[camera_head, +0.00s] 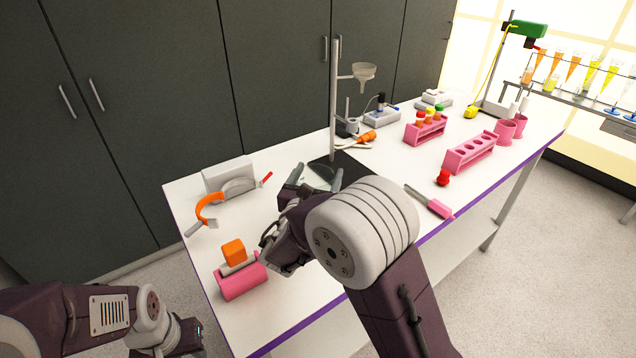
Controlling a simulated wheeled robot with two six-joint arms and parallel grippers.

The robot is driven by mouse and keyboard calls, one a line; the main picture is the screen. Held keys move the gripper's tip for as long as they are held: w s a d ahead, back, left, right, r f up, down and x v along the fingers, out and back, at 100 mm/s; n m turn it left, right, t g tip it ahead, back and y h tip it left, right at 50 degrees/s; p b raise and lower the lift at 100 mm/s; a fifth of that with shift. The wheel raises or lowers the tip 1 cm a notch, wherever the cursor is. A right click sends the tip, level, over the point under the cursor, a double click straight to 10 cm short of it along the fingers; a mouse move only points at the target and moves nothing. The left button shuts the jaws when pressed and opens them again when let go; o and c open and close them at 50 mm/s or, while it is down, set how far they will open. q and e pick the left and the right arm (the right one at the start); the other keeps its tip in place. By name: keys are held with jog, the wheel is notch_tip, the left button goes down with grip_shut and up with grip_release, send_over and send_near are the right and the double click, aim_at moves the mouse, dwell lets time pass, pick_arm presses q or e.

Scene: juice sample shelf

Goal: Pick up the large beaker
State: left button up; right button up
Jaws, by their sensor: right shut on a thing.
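My right gripper (316,178) reaches over the white table to the foot of the ring stand. It is shut on a clear glass thing (319,170), which looks like the large beaker. Only a faint, see-through part of it shows between the fingertips, and my own arm and wrist hide the rest. I cannot tell whether it touches the table or the stand's dark base. My left arm is low at the left, off the table's near end. Its dark end (185,337) shows at the bottom edge, but its fingers cannot be made out.
The ring stand (334,100) with a funnel (364,75) rises just behind my right gripper. Pink racks (469,152), a pink-handled tool (432,203) and a red stopper (443,178) lie to the right.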

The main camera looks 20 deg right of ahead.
notch_tip(320, 180, up, 24)
jog(key=p, duration=0.4)
jog(key=shift+p, duration=0.4)
jog(key=shift+r, duration=0.15)
